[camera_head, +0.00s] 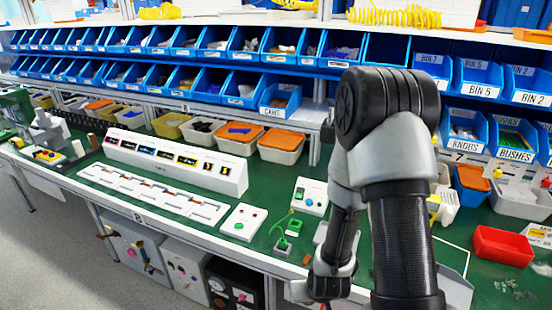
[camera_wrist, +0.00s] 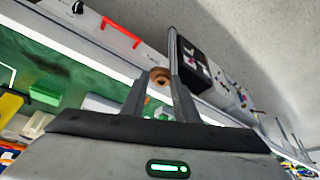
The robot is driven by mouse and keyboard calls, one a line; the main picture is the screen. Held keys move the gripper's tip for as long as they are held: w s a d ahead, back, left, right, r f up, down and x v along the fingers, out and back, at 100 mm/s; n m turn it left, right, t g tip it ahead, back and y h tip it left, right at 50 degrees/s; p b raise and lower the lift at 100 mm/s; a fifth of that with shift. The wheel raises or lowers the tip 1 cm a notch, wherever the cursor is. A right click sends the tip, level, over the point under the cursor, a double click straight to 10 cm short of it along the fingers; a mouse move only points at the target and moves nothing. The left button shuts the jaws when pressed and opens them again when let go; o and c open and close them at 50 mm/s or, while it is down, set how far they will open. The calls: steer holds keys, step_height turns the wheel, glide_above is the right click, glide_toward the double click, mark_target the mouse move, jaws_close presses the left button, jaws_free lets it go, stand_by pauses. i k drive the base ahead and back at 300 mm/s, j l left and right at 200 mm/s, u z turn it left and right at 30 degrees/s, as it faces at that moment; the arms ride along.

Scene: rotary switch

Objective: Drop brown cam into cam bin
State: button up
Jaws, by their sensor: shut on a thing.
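The brown cam (camera_wrist: 160,76) is a small round brown piece with a dark centre, seen in the wrist view between my gripper's fingers. My gripper (camera_wrist: 159,66) is shut on it. In the head view my arm reaches down over the front of the bench, and the gripper end is cut off at the bottom edge; the cam cannot be seen there. The cam bin (camera_head: 279,99) is a blue bin with a white label reading CAMS, at the front of the rack. It stands up and to the left of my arm, well apart from my gripper.
Rows of blue bins (camera_head: 190,83) line the rack behind the bench. A white panel of switches (camera_head: 175,160) stands on the green bench top (camera_head: 250,190). Orange-topped tubs (camera_head: 282,145) sit below the cam bin. A red tray (camera_head: 502,245) lies at right.

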mark_target(277, 109)
steer(key=i+j+z, duration=0.15)
steer(key=j, duration=0.3)
steer(key=i+j+z, duration=0.1)
steer(key=j, duration=0.3)
steer(key=i+j+z, duration=0.15)
steer(key=j, duration=0.35)
steer(key=j+z, duration=0.15)
steer(key=j, duration=0.3)
steer(key=i, duration=0.05)
